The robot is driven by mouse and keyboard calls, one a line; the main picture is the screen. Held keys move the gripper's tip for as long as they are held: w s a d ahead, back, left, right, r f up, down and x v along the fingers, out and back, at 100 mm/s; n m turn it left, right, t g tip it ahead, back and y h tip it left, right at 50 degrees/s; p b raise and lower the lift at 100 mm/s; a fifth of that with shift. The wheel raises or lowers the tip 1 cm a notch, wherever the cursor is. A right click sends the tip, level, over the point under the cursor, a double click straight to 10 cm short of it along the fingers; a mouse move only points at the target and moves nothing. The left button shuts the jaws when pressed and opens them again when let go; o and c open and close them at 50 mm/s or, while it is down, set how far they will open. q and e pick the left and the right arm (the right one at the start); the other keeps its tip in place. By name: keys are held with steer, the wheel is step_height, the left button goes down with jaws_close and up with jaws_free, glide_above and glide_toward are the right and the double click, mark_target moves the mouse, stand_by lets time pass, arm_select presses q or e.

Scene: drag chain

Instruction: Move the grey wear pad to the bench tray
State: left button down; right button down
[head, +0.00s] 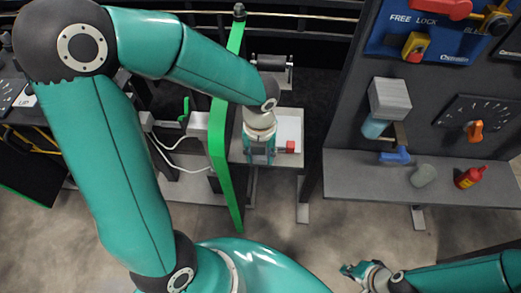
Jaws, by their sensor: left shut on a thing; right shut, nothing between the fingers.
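My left gripper (260,162) reaches down over a small pale bench with a white surface (290,126), at the middle of the head view. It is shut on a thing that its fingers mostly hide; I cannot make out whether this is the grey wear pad. A red block (291,147) is just right of the fingers. I cannot tell a bench tray's rim apart from the pale bench top (237,152). My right gripper (350,270) is low at the bottom right, shut and empty, away from the bench.
A green upright strip (220,130) stands close left of my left gripper. A grey shelf (350,180) at right carries a blue-handled tool (395,156), a grey-green lump (423,175) and a red bottle (470,177). A control panel (450,90) rises behind it. Open floor (330,225) lies in front.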

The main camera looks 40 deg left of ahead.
arm_select(q)
steer(key=shift+s+d+b, duration=0.1)
steer(key=shift+s+d, duration=0.35)
steer(key=shift+s, duration=0.25)
steer(key=shift+s+d+b, duration=0.1)
steer(key=shift+s+d, duration=0.3)
steer(key=shift+s, duration=0.35)
steer(key=shift+s+d+b, duration=0.1)
steer(key=shift+s+d, duration=0.35)
steer(key=shift+s, duration=0.25)
steer(key=shift+s+d, duration=0.1)
steer(key=shift+s, duration=0.05)
steer(key=shift+s+d, duration=0.45)
steer(key=shift+s, duration=0.25)
steer(key=shift+s+d, duration=0.4)
steer(key=shift+s, duration=0.3)
steer(key=shift+s+d, duration=0.45)
steer(key=shift+s, duration=0.25)
steer(key=shift+w, duration=0.1)
